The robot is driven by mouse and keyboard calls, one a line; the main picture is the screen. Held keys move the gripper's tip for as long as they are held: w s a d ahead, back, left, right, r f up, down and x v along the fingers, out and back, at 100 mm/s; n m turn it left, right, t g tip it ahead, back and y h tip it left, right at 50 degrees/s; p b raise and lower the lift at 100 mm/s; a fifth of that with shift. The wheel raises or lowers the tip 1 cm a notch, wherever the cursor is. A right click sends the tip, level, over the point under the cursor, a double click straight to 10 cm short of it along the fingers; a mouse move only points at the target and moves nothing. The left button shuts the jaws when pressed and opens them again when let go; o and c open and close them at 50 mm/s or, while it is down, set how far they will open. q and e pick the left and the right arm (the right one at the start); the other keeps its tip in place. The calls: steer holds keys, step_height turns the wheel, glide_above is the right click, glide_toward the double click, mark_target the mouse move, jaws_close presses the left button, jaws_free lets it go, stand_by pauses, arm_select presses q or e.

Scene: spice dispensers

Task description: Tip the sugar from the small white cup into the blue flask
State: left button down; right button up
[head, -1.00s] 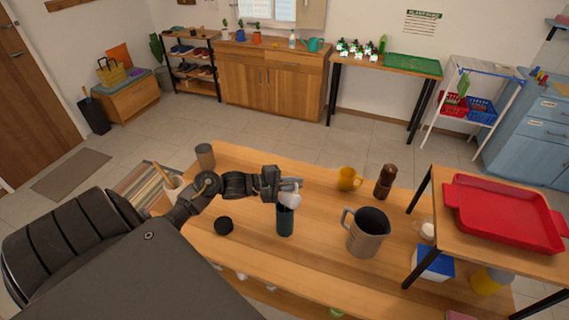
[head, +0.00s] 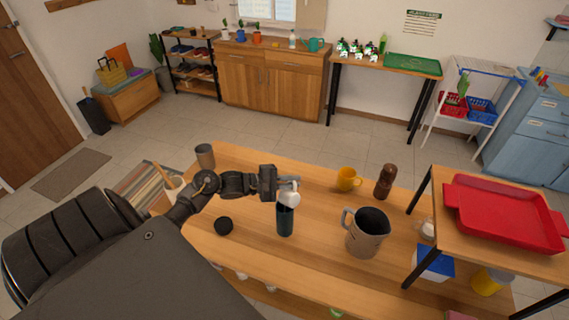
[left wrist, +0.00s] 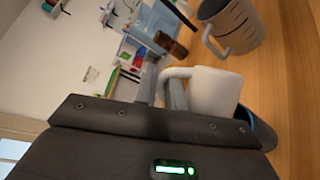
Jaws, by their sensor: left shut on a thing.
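The small white cup (head: 289,194) is held in my left gripper (head: 276,190), above the mouth of the blue flask (head: 285,220). The flask stands upright on the wooden table. In the left wrist view, my left gripper (left wrist: 165,90) is shut on the handle of the white cup (left wrist: 212,92). The blue flask (left wrist: 258,128) shows partly behind the cup there. The cup looks tilted over the flask in the head view. The inside of the cup and any sugar are hidden. My right gripper is in neither view.
A grey measuring jug (head: 367,234) stands right of the flask. A yellow mug (head: 347,180) and a brown mill (head: 385,181) are behind it. A red tray (head: 510,213) sits on a raised shelf at the right.

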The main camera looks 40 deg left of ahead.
arm_select(q)
steer(key=shift+w+a+f+n+t+h, duration=0.15)
steer(key=shift+a+n+t+h, duration=0.15)
steer(key=shift+a+n+h, duration=0.45)
stand_by(1.2)
steer(key=d+m+y, duration=0.1)
steer(key=d+m+g+y, duration=0.1)
steer(key=shift+s+d+m, duration=0.2)
steer(key=shift+d+m, duration=0.15)
